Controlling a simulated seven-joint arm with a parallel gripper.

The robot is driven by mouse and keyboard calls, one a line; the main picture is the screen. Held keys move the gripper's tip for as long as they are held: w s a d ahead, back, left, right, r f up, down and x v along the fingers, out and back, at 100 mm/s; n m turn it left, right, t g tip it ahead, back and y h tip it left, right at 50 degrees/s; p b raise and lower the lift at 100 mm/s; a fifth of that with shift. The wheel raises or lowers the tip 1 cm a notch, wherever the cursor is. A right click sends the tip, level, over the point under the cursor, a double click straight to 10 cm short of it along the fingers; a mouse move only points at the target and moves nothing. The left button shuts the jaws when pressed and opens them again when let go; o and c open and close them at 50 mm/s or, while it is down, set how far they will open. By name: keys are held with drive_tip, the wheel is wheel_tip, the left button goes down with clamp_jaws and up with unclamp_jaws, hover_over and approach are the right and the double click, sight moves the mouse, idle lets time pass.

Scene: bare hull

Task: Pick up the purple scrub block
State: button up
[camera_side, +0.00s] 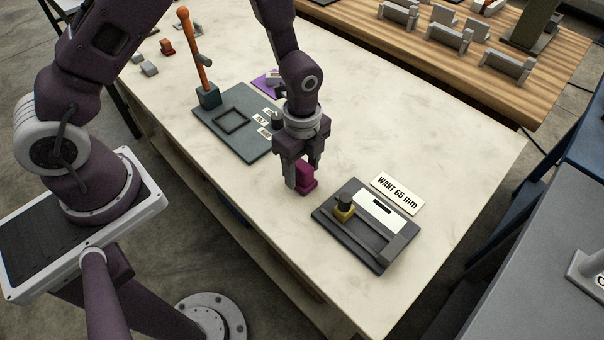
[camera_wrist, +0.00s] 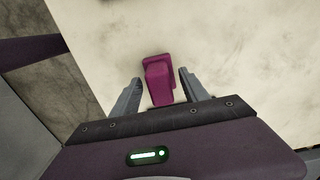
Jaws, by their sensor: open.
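The purple scrub block (camera_side: 306,178) is a small magenta-purple block with a raised part, standing on the pale tabletop. It also shows in the wrist view (camera_wrist: 159,82), between the two fingers. My gripper (camera_side: 303,178) is open, pointing down over the block, with a finger on either side of it. In the wrist view my gripper (camera_wrist: 158,88) shows a gap between each finger and the block.
A dark green plate (camera_side: 226,142) with an orange post (camera_side: 192,50) lies left. Bare tabletop (camera_side: 420,110) extends behind.

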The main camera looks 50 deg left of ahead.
drive_tip(key=shift+f, duration=0.2)
drive_tip(key=shift+c, duration=0.4)
clamp_jaws()
